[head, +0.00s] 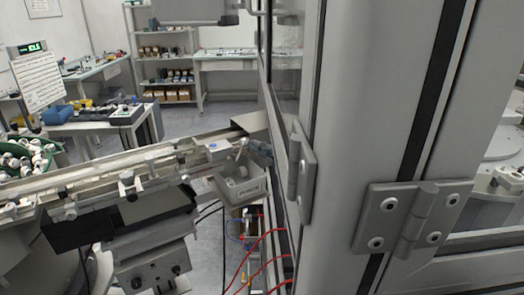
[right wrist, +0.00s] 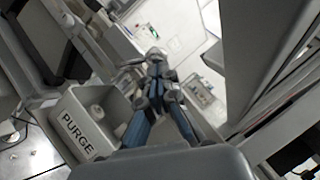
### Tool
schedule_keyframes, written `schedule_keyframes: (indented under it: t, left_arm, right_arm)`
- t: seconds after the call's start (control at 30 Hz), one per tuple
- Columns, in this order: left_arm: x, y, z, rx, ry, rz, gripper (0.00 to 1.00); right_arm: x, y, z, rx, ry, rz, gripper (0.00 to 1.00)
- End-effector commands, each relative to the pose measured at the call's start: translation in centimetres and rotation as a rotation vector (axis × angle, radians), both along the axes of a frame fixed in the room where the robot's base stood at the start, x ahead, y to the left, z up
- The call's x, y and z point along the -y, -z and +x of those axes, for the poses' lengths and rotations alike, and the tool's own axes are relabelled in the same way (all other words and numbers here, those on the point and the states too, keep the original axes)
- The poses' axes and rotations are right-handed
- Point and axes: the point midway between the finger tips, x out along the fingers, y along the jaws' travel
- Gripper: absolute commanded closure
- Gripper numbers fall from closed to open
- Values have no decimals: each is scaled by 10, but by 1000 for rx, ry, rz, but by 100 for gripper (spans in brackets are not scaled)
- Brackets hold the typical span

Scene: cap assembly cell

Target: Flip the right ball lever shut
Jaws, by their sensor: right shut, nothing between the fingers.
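My right gripper (head: 258,149) shows in part at the right end of the rail, beside the door frame that hides its arm. In the right wrist view its blue-sided fingers (right wrist: 157,78) are closed together with nothing between them. A small pale ball (head: 244,142), which looks like the right ball lever's knob, is just left of the fingertips in the head view. In the right wrist view a pale rounded part (right wrist: 155,53) lies just beyond the fingertips. I cannot tell whether they touch or how far the lever is turned. My left gripper is not in view.
A grey PURGE bin (head: 240,191) with pale caps inside hangs below the rail (head: 110,172); it is also close in the right wrist view (right wrist: 73,130). A thick door frame (head: 375,120) with hinges fills the right. Red hoses (head: 256,258) hang below.

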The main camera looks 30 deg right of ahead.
Motion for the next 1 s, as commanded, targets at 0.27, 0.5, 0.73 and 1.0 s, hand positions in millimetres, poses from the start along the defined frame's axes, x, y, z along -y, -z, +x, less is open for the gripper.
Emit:
schedule_keyframes:
  t: [0.27, 0.5, 0.73, 1.0]
  left_arm:
    - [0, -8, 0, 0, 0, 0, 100]
    - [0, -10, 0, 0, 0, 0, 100]
    - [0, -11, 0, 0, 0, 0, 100]
    - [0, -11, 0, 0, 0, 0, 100]
  right_arm:
    - [-4, -12, 0, 10, 0, -189, 100]
    - [-3, -15, 0, 12, 0, -281, 100]
    - [-3, -16, 0, 12, 0, -309, 100]
    - [-3, -16, 0, 12, 0, -309, 100]
